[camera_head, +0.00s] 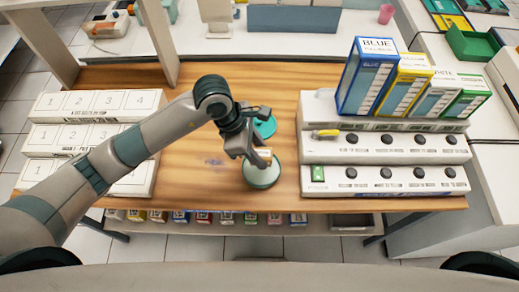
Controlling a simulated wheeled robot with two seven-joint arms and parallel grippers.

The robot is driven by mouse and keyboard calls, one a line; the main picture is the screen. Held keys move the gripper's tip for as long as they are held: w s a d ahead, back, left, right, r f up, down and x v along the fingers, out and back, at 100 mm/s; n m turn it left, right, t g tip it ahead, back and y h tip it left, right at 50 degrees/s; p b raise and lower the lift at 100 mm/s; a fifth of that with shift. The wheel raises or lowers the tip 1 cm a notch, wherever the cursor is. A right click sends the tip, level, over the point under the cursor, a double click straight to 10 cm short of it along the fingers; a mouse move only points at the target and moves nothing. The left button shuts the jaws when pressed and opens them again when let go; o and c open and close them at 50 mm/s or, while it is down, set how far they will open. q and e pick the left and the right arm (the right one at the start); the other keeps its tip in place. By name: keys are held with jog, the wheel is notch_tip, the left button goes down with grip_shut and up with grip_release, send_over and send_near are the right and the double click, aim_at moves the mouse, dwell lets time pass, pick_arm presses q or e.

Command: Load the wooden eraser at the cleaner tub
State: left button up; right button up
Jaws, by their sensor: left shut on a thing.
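My left gripper (259,159) is over the middle of the wooden table, pointing down. It is shut on a small tan block (265,153), which looks like the wooden eraser; the fingers partly hide it. Just below the gripper sits a round pale-green tub (262,176). The block overlaps the tub's upper edge in the picture, and I cannot tell whether it touches. A teal round piece (265,126), perhaps a lid, lies behind the tub, partly hidden by my gripper. My right gripper is not in view.
White numbered boxes (100,104) stand at the left of the table (215,180). At the right is a white dispenser unit (385,180) with dark knobs, with coloured boxes (367,75) on top. Small coloured packs (205,217) sit below the front edge.

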pick_arm(q)
jog(key=shift+f+b, duration=0.85)
jog(key=shift+f, duration=1.4)
jog(key=shift+f+b, duration=0.45)
jog(key=shift+f+b, duration=0.1)
jog(key=shift+b, duration=0.2)
dwell(0.8)
jog(key=shift+s, duration=0.1)
dwell(0.9)
jog(key=shift+r+p, duration=1.6)
jog(key=shift+r, duration=1.95)
